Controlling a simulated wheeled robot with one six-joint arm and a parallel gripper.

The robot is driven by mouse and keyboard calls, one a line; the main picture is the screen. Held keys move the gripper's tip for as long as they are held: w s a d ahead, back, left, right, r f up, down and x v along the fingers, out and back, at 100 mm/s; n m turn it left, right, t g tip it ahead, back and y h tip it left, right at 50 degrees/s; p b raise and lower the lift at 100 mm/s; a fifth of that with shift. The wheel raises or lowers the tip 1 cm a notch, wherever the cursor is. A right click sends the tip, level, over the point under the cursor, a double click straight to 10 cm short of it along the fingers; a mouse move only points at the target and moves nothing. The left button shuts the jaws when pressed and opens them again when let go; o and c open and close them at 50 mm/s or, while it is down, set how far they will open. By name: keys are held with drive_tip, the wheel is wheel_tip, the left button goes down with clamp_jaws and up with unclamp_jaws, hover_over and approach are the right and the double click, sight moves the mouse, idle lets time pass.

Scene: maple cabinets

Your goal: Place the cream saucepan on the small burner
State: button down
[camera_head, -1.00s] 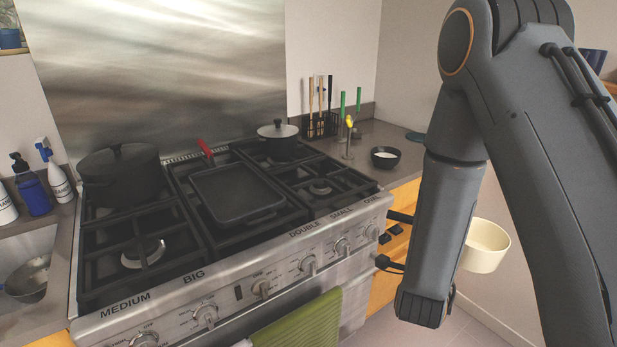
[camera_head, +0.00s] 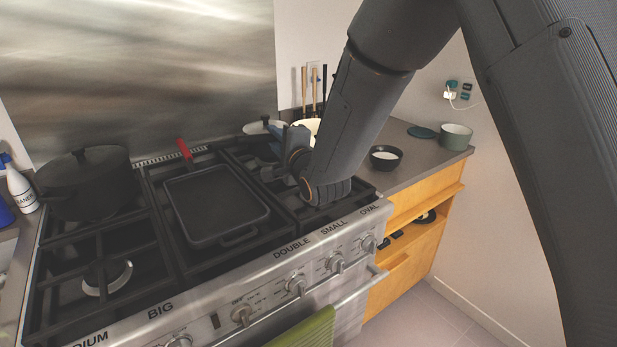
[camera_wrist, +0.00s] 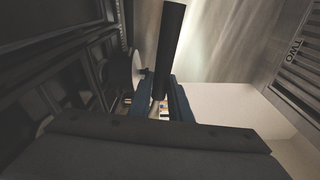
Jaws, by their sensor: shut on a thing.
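The cream saucepan (camera_head: 312,124) shows only as a pale strip of its bowl in the head view, above the back right of the stove. My wrist and arm hide the rest of it. My gripper (camera_head: 292,140) is over the right part of the stove. In the wrist view, my gripper's blue fingers (camera_wrist: 165,98) are shut on the dark saucepan handle (camera_wrist: 170,45). The front right burner, behind the SMALL and OVAL labels, is mostly hidden by my wrist; part of its dark grate (camera_head: 340,209) shows.
A lidded pot (camera_head: 258,127) stands at the back right, partly hidden by my gripper. A griddle pan (camera_head: 213,205) with a red handle covers the middle. A large dark pot (camera_head: 90,183) is at the back left. A black bowl (camera_head: 385,157) sits on the right counter.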

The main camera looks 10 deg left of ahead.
drive_tip(key=shift+s+a+f+p, duration=0.15)
drive_tip(key=shift+f+p, duration=0.6)
drive_tip(key=shift+f, duration=1.6)
drive_tip(key=shift+w+a+f+p, duration=0.15)
drive_tip(key=shift+f+p, duration=0.6)
drive_tip(key=shift+f, duration=1.6)
drive_tip(key=shift+s+f, duration=0.1)
drive_tip(key=shift+f+b, duration=0.3)
drive_tip(key=c, duration=1.6)
unclamp_jaws()
drive_tip(key=shift+c, duration=0.2)
